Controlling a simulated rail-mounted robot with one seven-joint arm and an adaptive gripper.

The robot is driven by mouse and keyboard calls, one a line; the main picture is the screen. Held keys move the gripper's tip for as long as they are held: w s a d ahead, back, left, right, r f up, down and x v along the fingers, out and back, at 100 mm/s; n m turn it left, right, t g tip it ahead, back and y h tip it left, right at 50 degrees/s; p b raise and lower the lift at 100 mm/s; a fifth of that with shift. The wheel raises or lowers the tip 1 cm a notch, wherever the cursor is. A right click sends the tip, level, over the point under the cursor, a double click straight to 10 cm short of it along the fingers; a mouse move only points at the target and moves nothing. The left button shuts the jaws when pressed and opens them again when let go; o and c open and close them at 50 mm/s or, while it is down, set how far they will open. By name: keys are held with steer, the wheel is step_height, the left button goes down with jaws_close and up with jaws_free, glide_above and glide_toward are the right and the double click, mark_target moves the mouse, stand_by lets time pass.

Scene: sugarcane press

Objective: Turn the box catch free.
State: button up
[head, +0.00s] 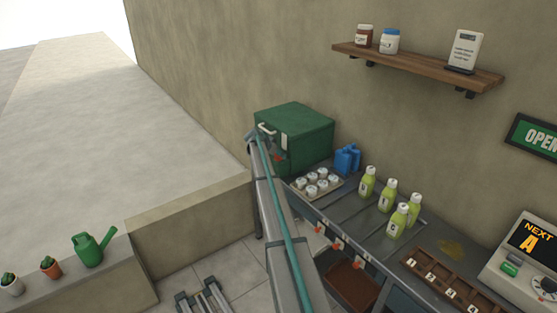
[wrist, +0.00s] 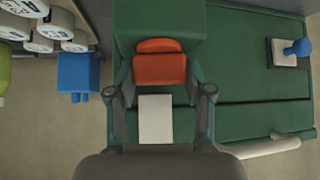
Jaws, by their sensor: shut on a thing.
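The green box (head: 305,128) stands at the far left end of the counter, against the wall. Its catch, an orange-red piece (wrist: 160,66), shows in the wrist view, and a bit of red shows beside my arm in the head view (head: 279,158). My gripper (wrist: 160,78) is at the front of the box, with one finger on each side of the catch. It is shut on the catch. A pale plate (wrist: 156,118) lies between the fingers. In the head view my arm hides the fingertips.
A pale handle (head: 266,128) sticks out from the box. A blue container (head: 347,160), a tray of white-lidded jars (head: 302,193) and several green bottles (head: 388,193) stand to the right. A wall shelf (head: 420,68) hangs above. A blue knob (wrist: 297,48) shows right in the wrist view.

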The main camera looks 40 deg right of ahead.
steer(key=n+t+b, duration=0.1)
steer(key=b, duration=0.1)
steer(key=n+t+y+b, duration=0.1)
steer(key=n, duration=0.1)
steer(key=shift+s+f+n+t+b, duration=0.2)
steer(key=shift+n+t+b, duration=0.1)
steer(key=shift+t+b, duration=0.1)
steer(key=n+t, duration=0.1)
steer(key=n+t+y+b, duration=0.1)
steer(key=n, duration=0.1)
steer(key=shift+w+r+n+y, duration=0.1)
steer(key=shift+r+n+y, duration=0.05)
steer(key=shift+n+y, duration=0.15)
steer(key=n+y+b, duration=0.1)
steer(key=n+t+y+b, duration=0.1)
steer(key=n, duration=0.1)
steer(key=shift+w+d+n+t, duration=0.1)
steer(key=shift+d+n+t, duration=0.05)
steer(key=shift+n+t, duration=0.15)
steer(key=shift+w+n+t+y+b, duration=0.1)
steer(key=shift+n+t+y+b, duration=0.2)
steer(key=shift+n+y+b, duration=0.8)
steer(key=shift+r+n+b, duration=0.15)
steer(key=shift+n+b, duration=0.35)
steer(key=shift+b, duration=0.2)
steer(key=shift+r+y, duration=0.1)
steer(key=shift+y, duration=0.3)
steer(key=o, duration=1.2)
steer(key=shift+w, duration=0.1)
steer(key=shift+c, duration=0.2)
